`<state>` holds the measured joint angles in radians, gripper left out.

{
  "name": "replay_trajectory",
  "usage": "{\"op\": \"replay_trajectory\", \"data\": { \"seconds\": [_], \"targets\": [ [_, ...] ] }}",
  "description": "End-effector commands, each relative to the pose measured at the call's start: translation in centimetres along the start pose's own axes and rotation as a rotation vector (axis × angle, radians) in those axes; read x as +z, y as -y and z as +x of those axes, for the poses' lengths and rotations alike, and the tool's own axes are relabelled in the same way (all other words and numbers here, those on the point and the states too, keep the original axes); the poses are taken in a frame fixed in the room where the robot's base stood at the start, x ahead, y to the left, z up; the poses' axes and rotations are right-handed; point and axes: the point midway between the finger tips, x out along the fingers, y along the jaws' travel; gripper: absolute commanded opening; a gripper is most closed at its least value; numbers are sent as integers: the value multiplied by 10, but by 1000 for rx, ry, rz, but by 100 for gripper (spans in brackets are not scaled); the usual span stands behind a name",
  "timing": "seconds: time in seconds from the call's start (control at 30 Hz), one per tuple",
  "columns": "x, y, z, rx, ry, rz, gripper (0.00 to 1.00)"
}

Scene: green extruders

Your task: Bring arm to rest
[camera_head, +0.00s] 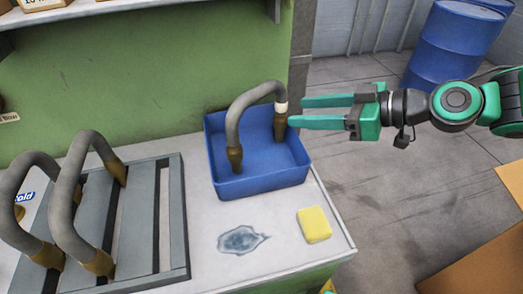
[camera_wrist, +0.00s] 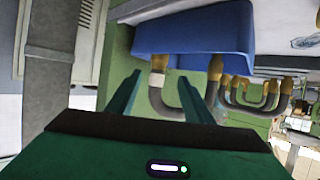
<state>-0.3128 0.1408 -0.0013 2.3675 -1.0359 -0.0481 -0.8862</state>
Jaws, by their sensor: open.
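My gripper (camera_head: 297,111) reaches in from the right in the head view, its two green fingers apart and pointing left. The fingertips are close to the right side of a blue bin (camera_head: 262,184). A grey curved hose with brown ends (camera_head: 236,112) stands in the bin, its top arching above the rim. One end has a pale band near the fingertips; I cannot tell whether they touch. In the wrist view the open fingers (camera_wrist: 168,90) show with the blue bin (camera_wrist: 195,30) and the hose (camera_wrist: 183,113) beyond them.
A grey slatted rack (camera_head: 176,215) with more curved hoses (camera_head: 66,205) is at left. A yellow sponge (camera_head: 314,225) and a wet-looking patch (camera_head: 241,240) lie on the counter. Blue barrels (camera_head: 447,45) stand behind my arm.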

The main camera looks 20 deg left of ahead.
Motion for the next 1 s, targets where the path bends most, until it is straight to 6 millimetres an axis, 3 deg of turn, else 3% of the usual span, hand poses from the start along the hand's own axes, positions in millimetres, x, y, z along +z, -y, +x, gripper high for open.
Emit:
{"op": "replay_trajectory", "data": {
  "seconds": [0.3, 0.47, 0.57, 0.77, 0.87, 1.0],
  "targets": [
    [2, -2, -2, 5, 7, 4, 47],
    [30, -19, -29, 69, 113, 61, 47],
    [66, -36, -68, 153, 239, 154, 47],
    [141, -54, -172, 372, 486, 431, 47],
    [172, -49, -228, 492, 582, 596, 47],
    [210, -25, -305, 670, 683, 859, 47]
  ]
}}
